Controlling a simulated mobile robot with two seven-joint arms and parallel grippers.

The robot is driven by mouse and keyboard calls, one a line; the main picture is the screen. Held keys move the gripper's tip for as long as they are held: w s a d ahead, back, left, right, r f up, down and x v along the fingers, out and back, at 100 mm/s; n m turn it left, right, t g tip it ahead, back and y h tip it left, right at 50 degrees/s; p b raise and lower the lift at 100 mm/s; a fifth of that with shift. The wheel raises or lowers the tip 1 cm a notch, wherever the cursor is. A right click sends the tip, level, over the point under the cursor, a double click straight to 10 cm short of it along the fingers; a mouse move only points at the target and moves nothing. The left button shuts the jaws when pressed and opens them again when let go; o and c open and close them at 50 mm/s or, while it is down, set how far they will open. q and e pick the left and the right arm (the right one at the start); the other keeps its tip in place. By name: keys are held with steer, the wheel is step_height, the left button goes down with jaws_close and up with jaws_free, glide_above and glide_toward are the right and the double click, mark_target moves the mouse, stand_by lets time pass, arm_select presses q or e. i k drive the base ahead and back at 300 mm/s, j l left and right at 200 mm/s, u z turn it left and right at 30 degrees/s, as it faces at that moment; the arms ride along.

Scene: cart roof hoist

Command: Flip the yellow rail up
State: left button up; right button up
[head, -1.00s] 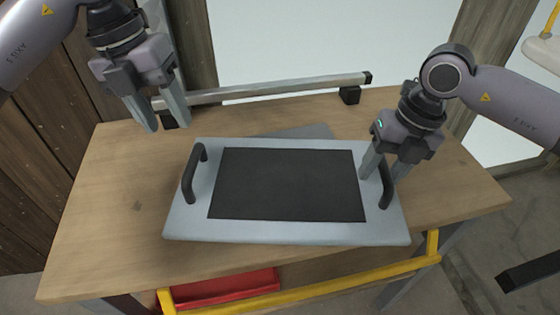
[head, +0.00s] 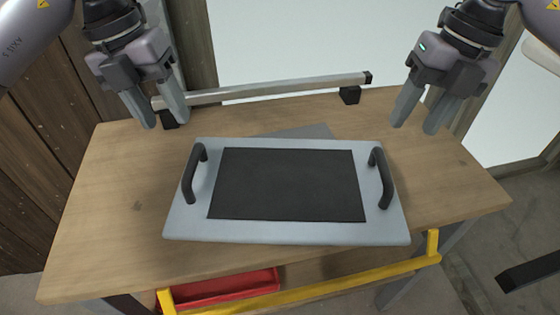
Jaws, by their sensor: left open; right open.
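The yellow rail (head: 330,283) runs along the near side of the wooden table (head: 95,225), below the level of its top. It has a bent arm at each end, near the table's front corners. My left gripper (head: 162,116) is open and empty above the back left of the table, far from the rail. My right gripper (head: 418,118) is open and empty above the back right of the table, also away from the rail.
A grey tray (head: 385,229) with a black mat (head: 287,185) and two dark handles lies on the table. A metal bar (head: 270,88) on black blocks stands along the back edge. A red bin (head: 220,288) sits under the table behind the rail.

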mark_target(432, 257)
steer(key=k, duration=1.5)
